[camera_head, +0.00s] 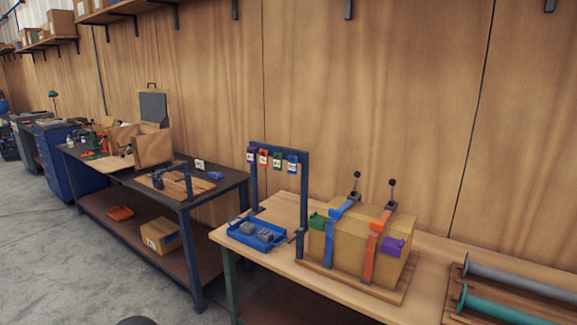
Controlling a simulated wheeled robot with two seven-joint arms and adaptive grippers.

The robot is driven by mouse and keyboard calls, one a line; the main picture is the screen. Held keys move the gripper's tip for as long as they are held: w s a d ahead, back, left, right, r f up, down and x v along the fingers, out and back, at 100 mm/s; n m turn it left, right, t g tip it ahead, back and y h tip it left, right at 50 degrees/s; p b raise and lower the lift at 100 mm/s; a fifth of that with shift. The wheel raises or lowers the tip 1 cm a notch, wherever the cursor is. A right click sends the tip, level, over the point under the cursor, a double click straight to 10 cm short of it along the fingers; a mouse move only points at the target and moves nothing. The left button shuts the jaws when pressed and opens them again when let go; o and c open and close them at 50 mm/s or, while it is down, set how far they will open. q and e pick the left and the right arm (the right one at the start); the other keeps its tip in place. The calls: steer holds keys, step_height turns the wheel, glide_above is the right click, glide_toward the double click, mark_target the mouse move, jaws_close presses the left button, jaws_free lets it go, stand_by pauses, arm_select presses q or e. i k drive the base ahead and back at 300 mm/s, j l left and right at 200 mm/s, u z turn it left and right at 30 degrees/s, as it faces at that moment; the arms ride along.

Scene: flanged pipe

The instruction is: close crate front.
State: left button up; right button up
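A light wooden crate (153,149) stands on the dark left bench, small in the picture. A dark grey panel (153,108) with a handle stands upright at its back. A flat light wooden panel (107,164) lies in front of it on the bench; I cannot tell whether it is hinged to the crate. A closed brown box (345,247) with blue and orange straps sits on slats on the right bench. Neither of my grippers is in view.
The right bench (285,207) holds a blue tray (256,234) with grey parts, a dark rack (279,150) with coloured tags, and grey and green pipes (507,303). A wooden fixture (174,184) sits on the left bench. Grey floor (70,270) lies open in front.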

mark_target(109, 164)
steer(key=i+j+u, duration=0.8)
steer(key=i+u, duration=0.6)
steer(key=i, duration=0.2)
steer(key=i+j+u, duration=0.1)
steer(key=i+u, duration=0.2)
steer(key=i, duration=0.65)
steer(key=i+l+u, duration=0.25)
steer(key=i, duration=0.7)
steer(key=i+z, duration=0.1)
steer(key=i, duration=0.45)
steer(key=i+j, duration=0.15)
steer(key=i, duration=0.45)
steer(key=i+j+z, duration=0.15)
steer(key=i, duration=0.4)
